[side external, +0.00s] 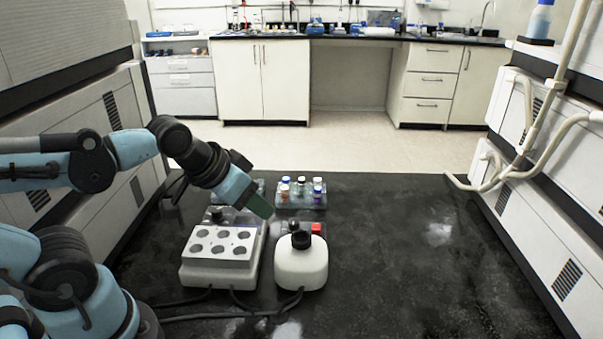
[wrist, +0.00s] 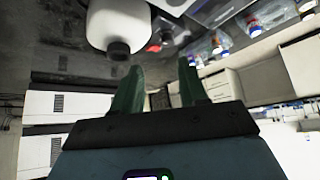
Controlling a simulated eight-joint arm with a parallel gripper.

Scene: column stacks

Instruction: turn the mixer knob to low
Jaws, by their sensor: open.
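The likely mixer is a white rounded device (side external: 301,267) with a black round top (side external: 300,239), on the dark bench. It also shows at the top of the wrist view (wrist: 105,20), its black top (wrist: 118,49) towards me. A small red part (side external: 316,227) sits behind it, with a dark piece next to it; I cannot tell which dark part is the knob or its setting. My gripper (side external: 260,206) is in the air behind and left of the black top. In the wrist view its green fingers (wrist: 161,68) are apart, with nothing between them.
A white block with several round wells (side external: 219,245) stands just left of the mixer. Vials in a clear rack (side external: 301,193) stand behind. Dark cables (side external: 230,315) run along the front. The bench (side external: 420,270) right of the mixer is clear.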

